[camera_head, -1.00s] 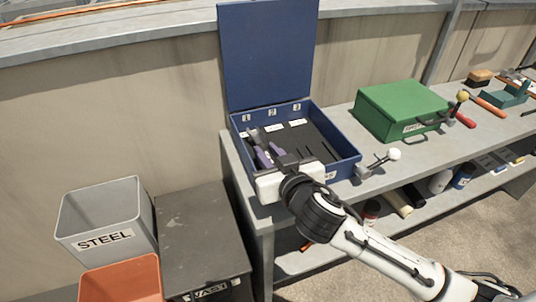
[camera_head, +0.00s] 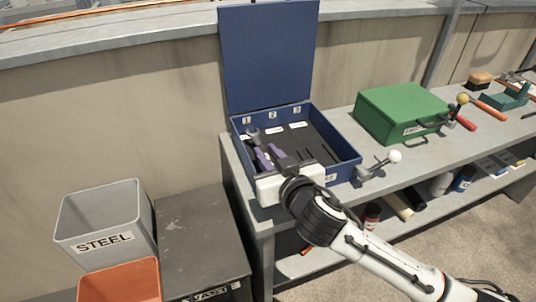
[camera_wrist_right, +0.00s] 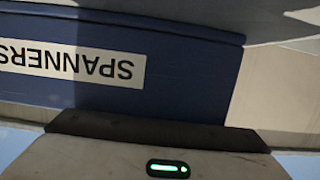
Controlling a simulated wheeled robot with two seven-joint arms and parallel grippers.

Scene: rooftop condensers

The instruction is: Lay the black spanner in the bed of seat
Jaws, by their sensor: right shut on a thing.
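The blue case (camera_head: 344,172) stands open on the bench, lid upright. Its dark foam bed (camera_head: 312,142) has narrow slots and number plates 1, 2 and 3 along the back. My right gripper (camera_head: 266,152) reaches over the left part of the case and is shut on a dark, slim thing, which I take to be the black spanner (camera_head: 254,134); fingers and hand hide most of it. Purple shapes show beside it, and I cannot tell whether they rest in the foam. The right wrist view shows the case front with an upside-down SPANNERS label (camera_wrist_right: 70,62). My left gripper is out of view.
A green box (camera_head: 402,108) stands to the right on the bench (camera_head: 425,157). A white-knobbed lever (camera_head: 394,156) stands close to the case's right front corner. A grey STEEL bin (camera_head: 98,215) and an orange bin (camera_head: 120,282) stand at the lower left.

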